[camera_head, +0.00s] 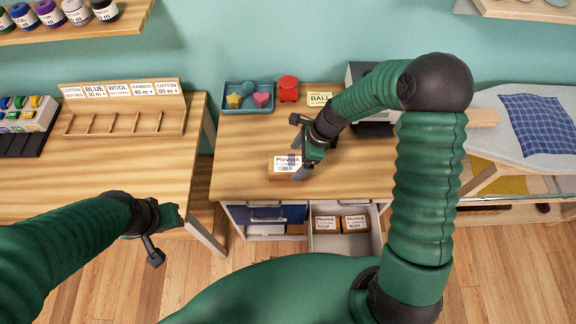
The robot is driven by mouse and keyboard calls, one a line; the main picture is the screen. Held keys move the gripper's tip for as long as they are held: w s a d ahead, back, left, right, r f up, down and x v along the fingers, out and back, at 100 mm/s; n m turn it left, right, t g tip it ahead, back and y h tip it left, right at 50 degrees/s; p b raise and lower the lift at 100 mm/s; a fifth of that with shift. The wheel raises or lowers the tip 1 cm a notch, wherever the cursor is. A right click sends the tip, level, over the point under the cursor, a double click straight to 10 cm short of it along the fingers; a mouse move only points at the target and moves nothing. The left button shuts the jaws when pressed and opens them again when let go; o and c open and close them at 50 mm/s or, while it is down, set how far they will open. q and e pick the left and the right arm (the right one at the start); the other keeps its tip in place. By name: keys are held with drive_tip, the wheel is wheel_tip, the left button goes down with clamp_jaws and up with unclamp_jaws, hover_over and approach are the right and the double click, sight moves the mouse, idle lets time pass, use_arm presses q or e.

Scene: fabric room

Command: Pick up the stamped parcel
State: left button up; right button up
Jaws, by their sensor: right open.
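A small brown parcel (284,177) with a white printed label lies on the middle desk near its front edge. A dark mark shows at the right of its label, but I cannot tell if it is a stamp. My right gripper (299,166) is open at the parcel's right end, its fingers pointing down; I cannot tell whether they touch it. Two more labelled parcels, a left one (326,224) and a right one (356,223), lie in the open drawer (343,244) below. My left gripper (160,239) hangs in front of the left table, away from the parcels; its jaw opening is unclear.
A grey machine (364,75) is partly behind my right arm. A wooden sorting rack (126,118) stands on the left table.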

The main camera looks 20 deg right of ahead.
sight(289, 165)
drive_tip(key=x, duration=0.2)
drive_tip(key=a+x, duration=0.1)
drive_tip(key=x, duration=0.2)
drive_tip(key=shift+w+r, duration=0.1)
drive_tip(key=shift+r, duration=0.15)
drive_tip(key=shift+w+d+f, duration=0.1)
drive_tip(key=shift+w+f, duration=0.05)
drive_tip(key=shift+f, duration=0.2)
drive_tip(key=shift+d, duration=0.1)
drive_tip(key=shift+c, duration=0.9)
drive_tip(key=c, duration=1.4)
